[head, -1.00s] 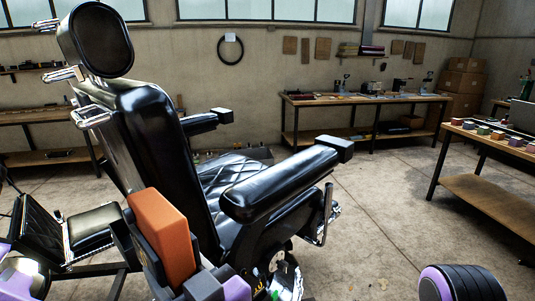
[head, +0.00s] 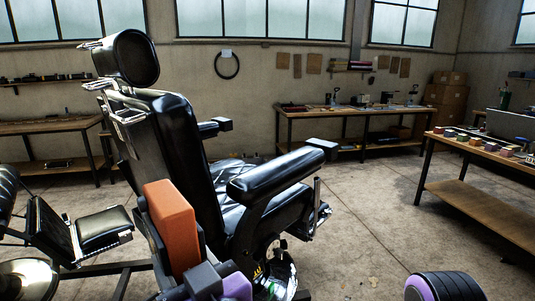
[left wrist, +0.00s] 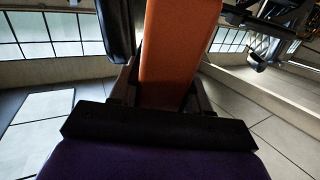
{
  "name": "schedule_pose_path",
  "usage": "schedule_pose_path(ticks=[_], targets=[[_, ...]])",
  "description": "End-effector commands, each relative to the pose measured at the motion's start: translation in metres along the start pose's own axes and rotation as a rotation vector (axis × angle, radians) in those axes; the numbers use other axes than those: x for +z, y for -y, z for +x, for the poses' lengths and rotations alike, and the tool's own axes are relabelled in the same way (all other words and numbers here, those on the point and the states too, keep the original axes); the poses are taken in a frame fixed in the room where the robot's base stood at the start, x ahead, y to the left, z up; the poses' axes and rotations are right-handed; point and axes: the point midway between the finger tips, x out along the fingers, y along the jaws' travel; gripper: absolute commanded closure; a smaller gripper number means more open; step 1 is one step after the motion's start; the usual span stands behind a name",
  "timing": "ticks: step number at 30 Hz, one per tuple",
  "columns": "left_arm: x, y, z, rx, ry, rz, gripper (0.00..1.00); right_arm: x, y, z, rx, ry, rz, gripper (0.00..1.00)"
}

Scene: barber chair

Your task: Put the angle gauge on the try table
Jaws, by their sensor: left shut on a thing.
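The orange block, which I take to be the angle gauge (head: 172,222), is upright in my left gripper (head: 180,245), low left of centre in the head view. The gripper is shut on its lower part. In the left wrist view the orange gauge (left wrist: 178,45) rises between the dark fingers (left wrist: 160,92). A wooden table with small coloured blocks (head: 478,195) stands at the right and a long workbench (head: 350,112) at the back. I cannot tell which is the try table.
A black barber chair (head: 180,150) stands just behind the held block, its armrest (head: 272,178) reaching right. A black footrest-like seat (head: 100,228) is at the left. Another bench (head: 50,127) stands along the back left. The concrete floor (head: 375,215) between chair and right table is clear.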

Motion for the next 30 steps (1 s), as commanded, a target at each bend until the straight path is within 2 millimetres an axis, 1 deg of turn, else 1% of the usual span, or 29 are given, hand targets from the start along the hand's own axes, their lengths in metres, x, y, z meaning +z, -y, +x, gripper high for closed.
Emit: schedule_pose_path(ticks=[2,5,8,11,14,17,18,20,21,23,24,25,27,30], targets=[[-0.007,-0.009,0.009,0.06,0.003,-0.004,0.92,0.0,0.0,0.0,0.0,0.0,0.0,1.0],[-0.01,-0.023,0.025,0.15,0.004,-0.003,0.92,0.0,0.0,0.001,0.0,0.0,0.0,1.0],[-0.004,-0.035,0.043,0.245,0.004,-0.001,0.92,0.001,0.0,0.001,0.001,0.0,0.0,1.0],[0.011,-0.045,0.062,0.345,0.005,0.001,0.92,0.001,0.0,0.002,0.001,0.001,0.0,1.0],[0.039,-0.054,0.082,0.454,0.004,0.005,0.92,0.002,0.0,0.003,0.001,0.001,0.0,1.0],[0.078,-0.057,0.099,0.557,0.004,0.011,0.92,0.002,0.0,0.004,0.001,0.001,0.0,1.0],[0.097,-0.057,0.104,0.593,0.006,0.015,0.92,0.002,0.0,0.004,0.001,0.001,0.0,1.0],[0.126,-0.053,0.111,0.641,0.007,0.017,0.92,0.002,0.0,0.005,0.001,0.001,0.0,1.0],[0.148,-0.049,0.116,0.668,0.008,0.019,0.92,0.003,0.0,0.005,0.001,0.001,0.0,1.0],[0.181,-0.04,0.12,0.697,0.01,0.019,0.92,0.003,0.0,0.006,0.001,0.001,0.0,1.0],[0.202,-0.032,0.123,0.705,0.011,0.018,0.92,0.003,0.0,0.006,0.001,0.001,0.0,1.0],[0.216,-0.025,0.125,0.704,0.011,0.017,0.92,0.003,0.0,0.006,0.001,0.001,0.0,1.0],[0.241,-0.011,0.129,0.688,0.007,0.011,0.92,0.003,0.0,0.007,0.001,0.001,0.0,1.0],[0.262,0.0,0.129,0.672,0.004,0.004,0.92,0.003,0.0,0.007,0.001,0.001,0.0,1.0]])
